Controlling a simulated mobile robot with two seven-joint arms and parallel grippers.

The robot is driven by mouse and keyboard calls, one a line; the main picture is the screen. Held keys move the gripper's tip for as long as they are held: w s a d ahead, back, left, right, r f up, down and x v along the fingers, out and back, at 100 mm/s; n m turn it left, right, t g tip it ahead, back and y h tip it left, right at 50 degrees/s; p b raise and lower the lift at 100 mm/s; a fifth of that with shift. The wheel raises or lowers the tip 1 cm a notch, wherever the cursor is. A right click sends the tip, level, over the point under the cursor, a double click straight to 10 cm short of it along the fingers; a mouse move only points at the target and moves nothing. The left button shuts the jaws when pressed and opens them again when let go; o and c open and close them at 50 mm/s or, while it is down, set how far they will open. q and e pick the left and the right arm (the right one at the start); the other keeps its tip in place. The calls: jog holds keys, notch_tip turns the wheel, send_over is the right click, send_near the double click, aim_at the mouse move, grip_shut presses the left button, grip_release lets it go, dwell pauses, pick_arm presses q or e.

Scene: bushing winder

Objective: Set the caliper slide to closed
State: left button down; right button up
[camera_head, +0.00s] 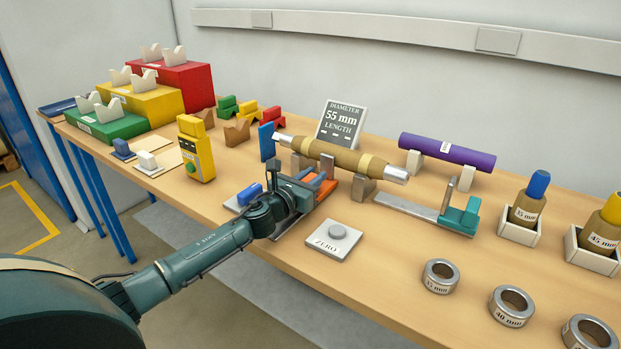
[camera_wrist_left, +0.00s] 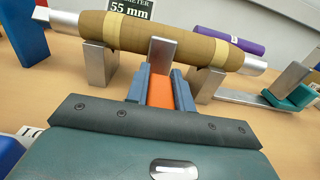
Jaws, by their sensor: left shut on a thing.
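An orange slide block (camera_head: 325,183), with a silver upright jaw (camera_wrist_left: 162,56) at its far end, stands in front of the brown wound bushing (camera_head: 345,158). My left gripper (camera_wrist_left: 160,90) is shut on the orange block, one blue finger on each side. It also shows in the head view (camera_head: 303,187), where my gripper partly hides the block and its grey rail. The jaw overlaps the bushing in the wrist view; I cannot tell whether they touch. My right gripper is not in view.
A ZERO button plate (camera_head: 333,240) lies right of my gripper. A blue upright block (camera_head: 266,141) stands at the bushing's left end. A 55 mm sign (camera_head: 341,124) and purple roller (camera_head: 446,150) stand behind. Steel rings (camera_head: 440,276) lie front right.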

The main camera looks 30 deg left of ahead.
pick_arm(q)
jog(key=c, duration=1.6)
grip_release()
jog(key=shift+w+r, duration=0.1)
jog(key=shift+r, duration=0.1)
jog(key=o, duration=0.4)
jog(key=shift+f, duration=0.15)
jog(key=s, duration=0.4)
jog(key=s+b, duration=0.1)
jog(key=s, duration=0.3)
jog(key=s+a, duration=0.1)
jog(key=s, duration=0.3)
jog(key=shift+f, duration=0.1)
jog(key=shift+s, duration=0.5)
